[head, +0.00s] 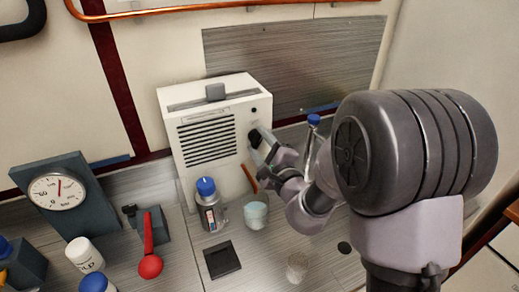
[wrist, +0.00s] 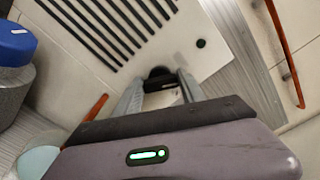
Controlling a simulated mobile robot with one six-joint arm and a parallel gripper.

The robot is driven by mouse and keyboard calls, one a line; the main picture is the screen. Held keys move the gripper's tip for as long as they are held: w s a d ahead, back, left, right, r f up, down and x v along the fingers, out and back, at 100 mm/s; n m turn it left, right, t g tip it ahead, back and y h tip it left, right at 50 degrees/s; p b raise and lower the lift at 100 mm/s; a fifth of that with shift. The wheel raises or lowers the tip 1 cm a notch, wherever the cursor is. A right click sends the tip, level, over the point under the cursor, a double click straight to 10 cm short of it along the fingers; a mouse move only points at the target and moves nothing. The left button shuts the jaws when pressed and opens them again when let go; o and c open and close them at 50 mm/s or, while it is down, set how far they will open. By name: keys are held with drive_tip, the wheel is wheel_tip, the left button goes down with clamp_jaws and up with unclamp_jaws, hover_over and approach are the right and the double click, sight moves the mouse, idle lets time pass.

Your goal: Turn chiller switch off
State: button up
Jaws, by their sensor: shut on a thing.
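The chiller (head: 215,130) is a white box with dark louvre slats and a grey piece on top, standing against the back wall. A dark knob (head: 255,138) sits on the right side of its front face. My gripper (head: 262,144) is at this knob, with my arm coming in from the right. In the wrist view the two fingers of my gripper (wrist: 161,88) reach to the dark knob (wrist: 160,74) and are shut on it. The fingers cover much of the knob, so its pointing direction cannot be told. A small dark round spot (wrist: 201,43) shows on the chiller face above right.
A blue-capped bottle (head: 209,205) and a pale cup (head: 255,212) stand close below the chiller front. A dark square plate (head: 222,259) lies in front.

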drive_tip(key=n+b, duration=0.3)
drive_tip(key=n, duration=0.1)
drive_tip(key=shift+f+b, duration=0.15)
drive_tip(key=shift+b, duration=0.2)
drive_tip(key=shift+n+b, duration=0.45)
drive_tip(key=shift+n, duration=0.35)
drive_tip(key=o, duration=1.4)
drive_tip(key=shift+c, duration=0.2)
